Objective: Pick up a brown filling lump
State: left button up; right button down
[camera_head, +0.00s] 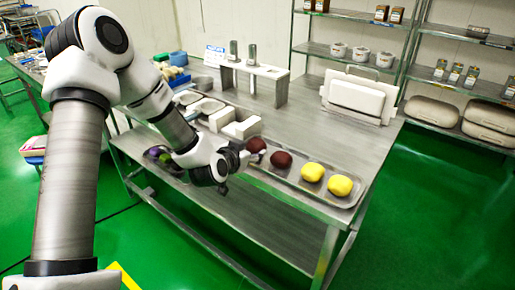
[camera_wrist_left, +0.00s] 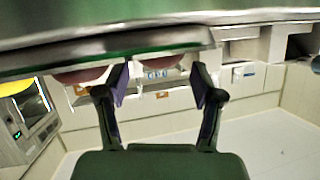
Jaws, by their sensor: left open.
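Two dark brown filling lumps lie side by side on a metal tray (camera_head: 296,186): the left one (camera_head: 256,145) and the right one (camera_head: 281,159). My left gripper (camera_head: 244,160) is at the tray's near edge, close beside the left lump and partly overlapping the tray in the head view. In the left wrist view, the gripper (camera_wrist_left: 159,77) has its two fingers spread, with the left lump (camera_wrist_left: 162,58) showing in the gap beyond the tray rim. The right lump (camera_wrist_left: 82,75) shows outside the left finger. Contact cannot be told. My right gripper is not in view.
Two yellow lumps (camera_head: 313,172) sit at the tray's right end. White blocks (camera_head: 242,128) stand behind the tray, and a white panel (camera_head: 356,98) stands farther back. Bare steel tabletop (camera_head: 312,125) lies behind the tray. Purple and green items (camera_head: 160,155) are on the lower shelf.

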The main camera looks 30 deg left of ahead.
aim_at(253, 148)
pick_arm(q)
jog(key=x, duration=0.4)
jog(key=shift+s+f, duration=0.15)
jog(key=shift+s+a, duration=0.1)
jog(key=shift+s, duration=0.15)
jog(key=shift+c, duration=0.6)
jog(key=c, duration=0.7)
jog(key=shift+r, duration=0.2)
